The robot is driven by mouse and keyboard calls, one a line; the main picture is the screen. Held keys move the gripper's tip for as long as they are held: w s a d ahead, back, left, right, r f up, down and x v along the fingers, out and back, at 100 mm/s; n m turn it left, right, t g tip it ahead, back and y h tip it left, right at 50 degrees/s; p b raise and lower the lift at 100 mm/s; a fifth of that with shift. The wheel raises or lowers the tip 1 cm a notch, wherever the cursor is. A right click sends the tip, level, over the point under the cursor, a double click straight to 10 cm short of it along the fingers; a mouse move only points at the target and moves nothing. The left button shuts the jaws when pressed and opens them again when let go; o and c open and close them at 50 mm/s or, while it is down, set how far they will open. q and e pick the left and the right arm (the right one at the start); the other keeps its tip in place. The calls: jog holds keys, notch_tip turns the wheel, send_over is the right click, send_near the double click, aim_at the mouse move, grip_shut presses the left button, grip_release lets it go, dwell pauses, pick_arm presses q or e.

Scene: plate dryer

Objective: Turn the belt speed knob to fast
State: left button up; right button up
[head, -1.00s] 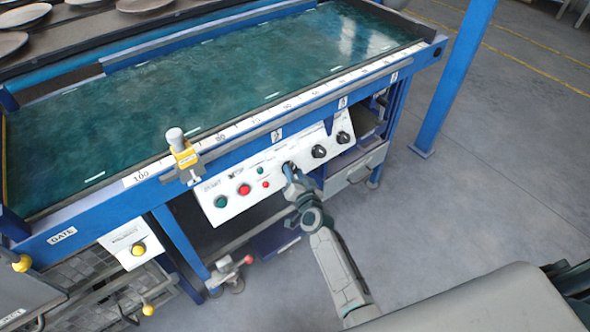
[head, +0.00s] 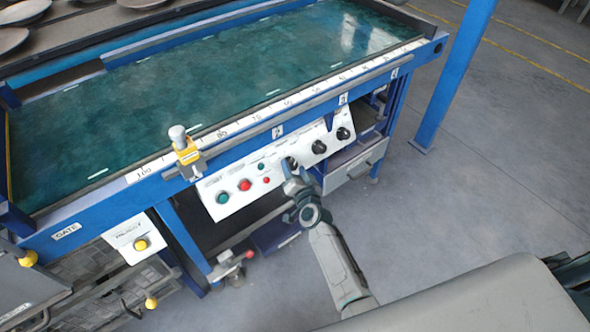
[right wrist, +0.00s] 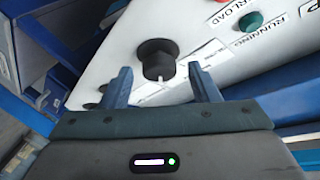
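The white control panel (head: 232,187) is on the front of the blue conveyor frame. A black knob (right wrist: 157,58) with a pale pointer mark at its lower edge sits between the fingers of my right gripper (right wrist: 162,86) in the right wrist view. The fingers are spread, with gaps on both sides of the knob. In the head view my right gripper (head: 288,178) is at the panel and partly hides this knob. Two more black knobs, a middle one (head: 319,146) and a right one (head: 343,133), sit farther right. The knob's label is unreadable. My left gripper is out of view.
Green (head: 222,198) and red (head: 245,185) buttons are on the panel left of my gripper. A yellow-and-grey clamp (head: 186,150) stands on the scale rail above. A grey drawer (head: 355,168) lies right of my gripper. The floor to the right is clear.

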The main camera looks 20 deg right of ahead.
jog(key=shift+s, duration=0.55)
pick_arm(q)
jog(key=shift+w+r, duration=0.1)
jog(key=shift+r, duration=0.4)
pick_arm(e)
jog(key=s+r, duration=0.1)
jog(key=s, duration=0.8)
jog(key=shift+s, duration=0.35)
